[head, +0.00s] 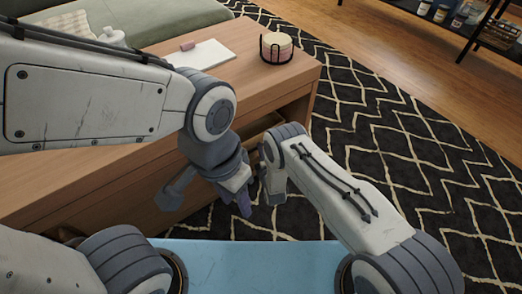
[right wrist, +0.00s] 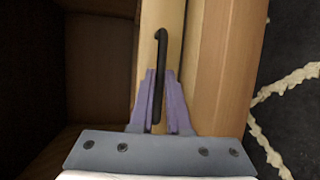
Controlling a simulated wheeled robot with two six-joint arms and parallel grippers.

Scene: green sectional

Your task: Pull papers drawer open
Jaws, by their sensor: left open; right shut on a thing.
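The papers drawer shows in the right wrist view as a narrow light-wood front (right wrist: 149,18) with a long black bar handle (right wrist: 161,45). My right gripper (right wrist: 164,98) has its two purple fingers on either side of the lower part of the handle and is shut on it. In the head view, my right gripper is mostly hidden at the wooden table's (head: 262,95) side. My left gripper (head: 240,196) is open and empty, lower in the head view, in front of the table. The arms cover most of the drawer there, and I cannot tell how far out it stands.
A dark compartment (right wrist: 90,60) lies beside the drawer front. On the tabletop are a white notebook (head: 206,54) and a black wire holder (head: 276,47) with round pale items. A patterned rug (head: 400,130) covers free floor to the right. A black shelf (head: 470,25) stands at the back.

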